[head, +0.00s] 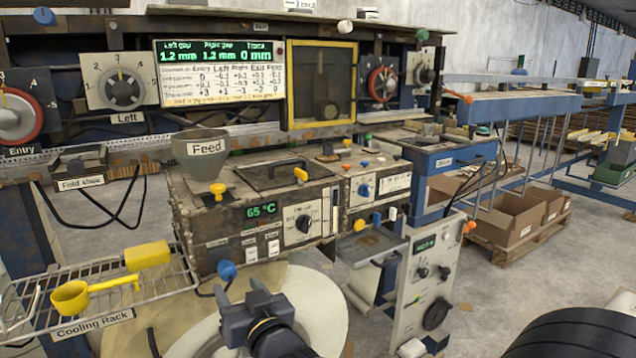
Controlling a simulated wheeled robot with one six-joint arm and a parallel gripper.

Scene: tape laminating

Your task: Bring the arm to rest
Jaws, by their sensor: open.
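My gripper (243,296) is at the bottom centre of the head view, in front of the machine and over a large pale round piece (275,290). Its dark jaws point away from me; they are open and nothing shows between them. A yellow ladle (72,297) and a yellow block (148,255) lie on the wire cooling rack (45,290) at the left, apart from my gripper. The rest of my arm is mostly outside the picture.
The machine with a grey Feed hopper (203,150) and a 65 °C display (262,210) stands just beyond my gripper. A blue knob (227,270) sticks out close by. A control box (425,275) stands to the right. Cardboard boxes (508,220) sit on a pallet farther right.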

